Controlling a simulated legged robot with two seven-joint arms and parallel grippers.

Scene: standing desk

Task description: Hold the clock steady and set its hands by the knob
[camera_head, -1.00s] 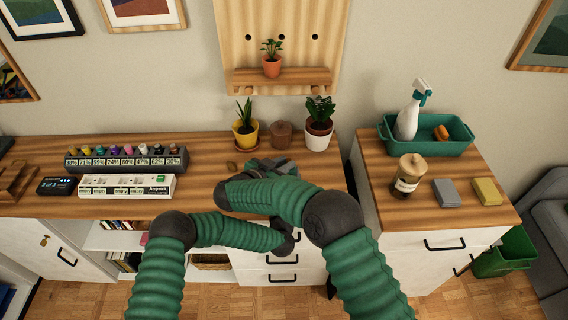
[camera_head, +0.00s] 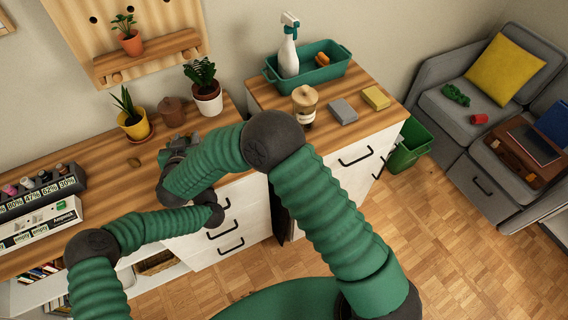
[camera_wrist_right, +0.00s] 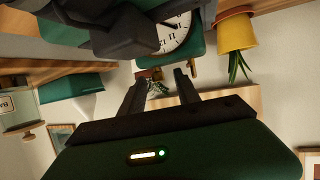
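The clock (camera_wrist_right: 176,38) shows in the right wrist view, which is upside down: a white dial with dark numerals and hands in a green case. My right gripper (camera_wrist_right: 160,76) has its two dark fingers apart, with the clock just beyond the tips. A small pale piece (camera_wrist_right: 165,69) by the case's edge may be the knob; I cannot be sure. Dark parts that look like my left gripper (camera_wrist_right: 135,35) cover part of the clock; its fingers' hold is hidden. In the head view my right gripper (camera_head: 178,149) is over the desk, and my arms hide the clock.
The right cabinet holds a green tray (camera_head: 320,75), a jar (camera_head: 304,105) and two blocks.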

